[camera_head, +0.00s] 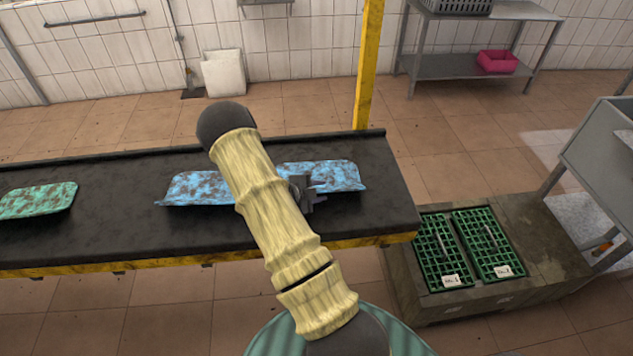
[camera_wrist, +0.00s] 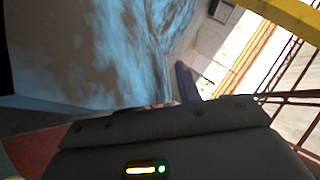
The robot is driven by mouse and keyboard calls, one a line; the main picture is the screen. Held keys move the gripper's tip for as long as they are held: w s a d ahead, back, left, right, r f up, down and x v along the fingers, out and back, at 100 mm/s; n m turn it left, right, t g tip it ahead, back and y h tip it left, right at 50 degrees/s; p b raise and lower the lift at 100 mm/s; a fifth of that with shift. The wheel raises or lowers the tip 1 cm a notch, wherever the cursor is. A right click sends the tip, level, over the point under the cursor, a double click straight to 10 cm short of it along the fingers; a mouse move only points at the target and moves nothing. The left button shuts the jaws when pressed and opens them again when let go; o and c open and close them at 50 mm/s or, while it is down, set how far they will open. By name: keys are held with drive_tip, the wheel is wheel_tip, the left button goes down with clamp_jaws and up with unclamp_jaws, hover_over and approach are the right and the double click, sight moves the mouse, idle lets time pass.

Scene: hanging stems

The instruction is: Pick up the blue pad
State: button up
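The blue pad (camera_head: 202,188) is a mottled blue and brown piece on the dark belt, in the middle of the head view. My arm crosses in front of its middle, so that part is hidden. My gripper (camera_head: 312,191) is at the right half of the pad, overlapping its near edge in the head view. In the wrist view the pad (camera_wrist: 95,50) fills the upper left, very close. One dark finger (camera_wrist: 187,82) shows beside its right edge. The other finger is not clear, and whether the gripper grips the pad cannot be told.
A green mottled pad (camera_head: 38,199) lies on the belt (camera_head: 110,230) at the left. A yellow post (camera_head: 368,65) rises behind the belt. Green crates (camera_head: 447,262) sit in a low grey platform (camera_head: 548,262) at the right. A grey metal stand (camera_head: 600,145) is at the far right.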

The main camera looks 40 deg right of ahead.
clamp_jaws()
drive_tip(key=shift+r, duration=0.1)
wheel_tip(320, 180, up, 10)
drive_tip(key=shift+f+b, duration=0.1)
drive_tip(key=shift+b, duration=0.2)
idle(0.4)
idle(0.4)
